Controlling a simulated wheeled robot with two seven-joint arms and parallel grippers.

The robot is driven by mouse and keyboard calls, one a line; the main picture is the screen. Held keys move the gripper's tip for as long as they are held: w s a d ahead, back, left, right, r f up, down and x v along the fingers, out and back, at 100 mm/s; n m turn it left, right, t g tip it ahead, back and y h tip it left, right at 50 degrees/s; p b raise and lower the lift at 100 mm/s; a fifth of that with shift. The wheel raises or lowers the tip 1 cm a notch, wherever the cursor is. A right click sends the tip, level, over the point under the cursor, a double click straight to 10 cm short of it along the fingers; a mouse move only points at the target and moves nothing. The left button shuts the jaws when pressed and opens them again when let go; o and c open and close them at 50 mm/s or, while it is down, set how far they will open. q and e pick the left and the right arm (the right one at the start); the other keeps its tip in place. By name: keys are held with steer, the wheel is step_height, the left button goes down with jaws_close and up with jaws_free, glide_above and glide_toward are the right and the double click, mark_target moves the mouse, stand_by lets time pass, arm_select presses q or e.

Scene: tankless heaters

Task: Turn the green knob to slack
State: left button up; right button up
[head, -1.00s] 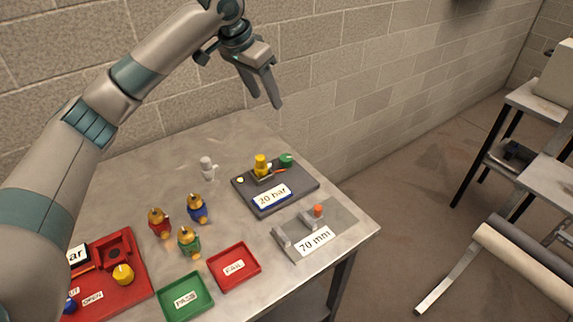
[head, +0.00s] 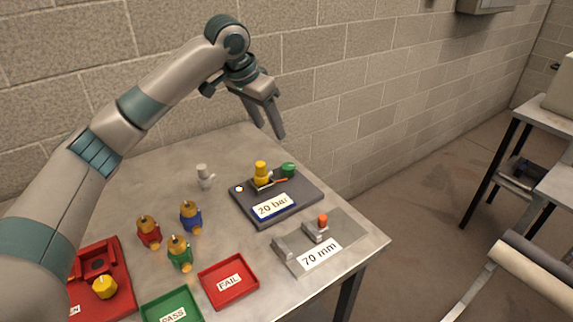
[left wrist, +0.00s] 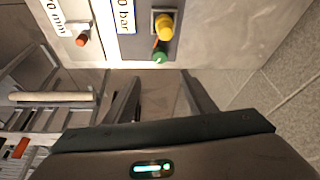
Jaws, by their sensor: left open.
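The green knob (head: 288,169) stands at the far right corner of a dark grey plate (head: 305,190) labelled "20 bar". A yellow fitting (head: 261,171) stands beside it, with an orange pointer or lever between them. My left gripper (head: 271,135) is open and empty, pointing down, above and behind the knob, apart from it. In the left wrist view the green knob (left wrist: 160,56) shows beyond the fingertips, next to the yellow fitting (left wrist: 164,27). The gripper's open fingers (left wrist: 160,85) have nothing between them. My right gripper is not in view.
A grey gauge (head: 325,247) labelled "70 mm" lies in front of the plate. Red, blue and green fittings with yellow tops stand left of it. Green PASS (head: 170,300) and red FAIL (head: 228,300) trays lie at the front. A block wall (head: 380,80) rises behind the table.

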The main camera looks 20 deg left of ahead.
mark_target(287, 166)
arm_select(q)
steer(key=p+x, duration=0.3)
steer(key=x, duration=1.4)
steer(key=shift+f, duration=0.1)
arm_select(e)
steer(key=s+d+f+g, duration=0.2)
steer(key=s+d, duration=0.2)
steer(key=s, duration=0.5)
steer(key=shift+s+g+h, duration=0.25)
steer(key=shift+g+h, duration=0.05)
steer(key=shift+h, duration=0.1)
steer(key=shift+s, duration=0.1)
arm_select(q)
steer(key=c, duration=1)
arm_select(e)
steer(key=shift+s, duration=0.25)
